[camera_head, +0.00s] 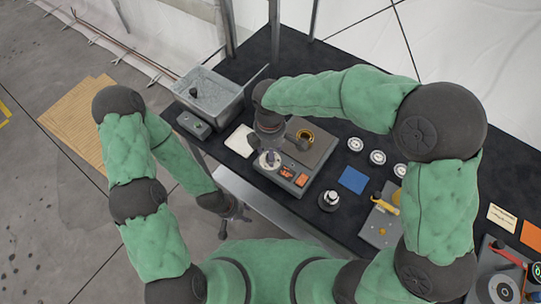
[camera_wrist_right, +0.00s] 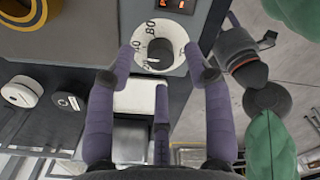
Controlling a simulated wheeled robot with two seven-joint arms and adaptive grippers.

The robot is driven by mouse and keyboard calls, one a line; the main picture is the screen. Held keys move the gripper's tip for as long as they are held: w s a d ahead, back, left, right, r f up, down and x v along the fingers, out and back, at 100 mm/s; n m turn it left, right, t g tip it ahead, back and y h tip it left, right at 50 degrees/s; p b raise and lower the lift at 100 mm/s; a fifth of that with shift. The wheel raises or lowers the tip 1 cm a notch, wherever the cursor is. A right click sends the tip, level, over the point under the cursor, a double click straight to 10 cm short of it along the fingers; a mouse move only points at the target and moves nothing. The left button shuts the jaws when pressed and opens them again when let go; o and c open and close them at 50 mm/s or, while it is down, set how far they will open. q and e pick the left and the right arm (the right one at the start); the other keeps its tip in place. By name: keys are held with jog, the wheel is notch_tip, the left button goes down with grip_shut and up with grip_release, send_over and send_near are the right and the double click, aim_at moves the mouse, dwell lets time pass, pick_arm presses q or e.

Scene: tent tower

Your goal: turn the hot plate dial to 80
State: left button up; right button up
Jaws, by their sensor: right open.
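The hot plate (camera_head: 318,146) is a grey-brown box on the black table, with a brass ring (camera_head: 304,136) on top. Its dial (camera_head: 269,159) is at the front left corner. In the right wrist view the dial (camera_wrist_right: 160,48) has a white numbered ring and a dark centre; some numbers are partly hidden. My right gripper (camera_head: 267,148) is above the dial. Its open, purple-grey fingers (camera_wrist_right: 163,75) are spread around the dial's near side; contact is unclear. My left gripper (camera_head: 234,212) hangs low in front of the table edge, its fingers too small to judge.
Orange-lit displays (camera_head: 301,180) sit beside the dial. A metal basin (camera_head: 208,108) and a small grey box (camera_head: 190,120) stand left. White discs (camera_head: 355,145), a blue square (camera_head: 353,180) and a dark round item (camera_head: 330,205) lie right.

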jog(key=shift+f, duration=1.1)
grip_shut()
